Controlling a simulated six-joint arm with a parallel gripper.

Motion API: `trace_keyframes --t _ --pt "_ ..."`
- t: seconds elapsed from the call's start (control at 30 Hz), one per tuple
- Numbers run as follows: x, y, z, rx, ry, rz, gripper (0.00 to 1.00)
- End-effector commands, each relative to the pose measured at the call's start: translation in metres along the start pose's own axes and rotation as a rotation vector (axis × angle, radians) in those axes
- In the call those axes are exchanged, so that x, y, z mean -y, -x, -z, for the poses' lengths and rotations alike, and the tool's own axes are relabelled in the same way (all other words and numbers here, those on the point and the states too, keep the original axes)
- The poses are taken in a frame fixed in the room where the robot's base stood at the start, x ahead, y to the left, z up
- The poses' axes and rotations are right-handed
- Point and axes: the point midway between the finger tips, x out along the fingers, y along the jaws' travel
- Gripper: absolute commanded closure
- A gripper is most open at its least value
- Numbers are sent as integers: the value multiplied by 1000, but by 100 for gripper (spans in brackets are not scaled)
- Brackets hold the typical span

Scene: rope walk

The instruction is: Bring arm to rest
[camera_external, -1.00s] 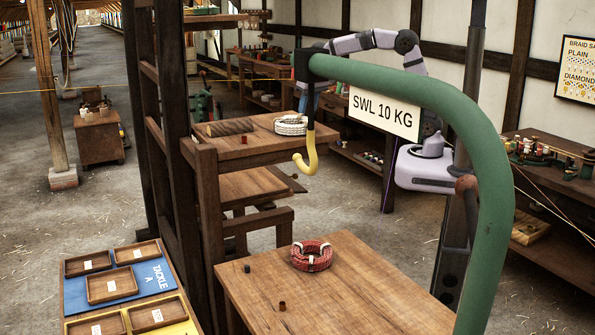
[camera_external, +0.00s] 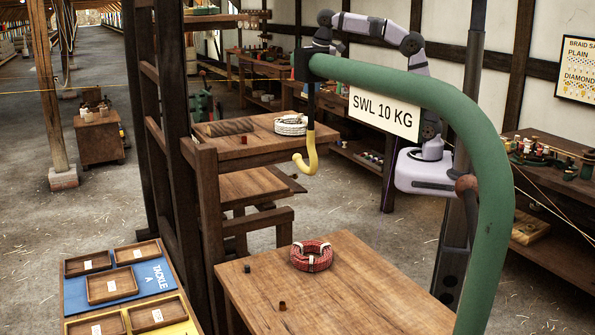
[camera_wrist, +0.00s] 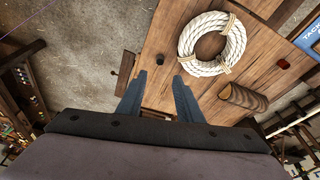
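My arm (camera_external: 375,26) reaches up and to the left from its base, behind the green hoist beam. In the wrist view my gripper (camera_wrist: 160,75) has its two blue-grey fingers apart with nothing between them. It is above a wooden table (camera_wrist: 165,38). A white rope coil (camera_wrist: 212,43) lies on that table, ahead and to the right of the fingers, and also shows in the external view (camera_external: 291,124). In the external view the fingers are hidden or too small to make out behind the hoist.
The green hoist beam (camera_external: 420,95) with its yellow hook (camera_external: 309,160) stands in front. A brown rope bundle (camera_wrist: 243,97) and a red piece (camera_wrist: 282,64) lie near the white coil. A red coil (camera_external: 311,257) is on the near table (camera_external: 355,290); trays (camera_external: 110,285) stand left.

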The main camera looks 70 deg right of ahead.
Motion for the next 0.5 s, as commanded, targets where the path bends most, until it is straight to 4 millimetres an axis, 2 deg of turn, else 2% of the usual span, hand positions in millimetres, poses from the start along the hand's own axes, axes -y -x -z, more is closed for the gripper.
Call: trace_keyframes --t 0.33,0.5 --pt "0 0 0 1 2 -1 67" --pt "-4 -9 -12 23 46 -22 67"
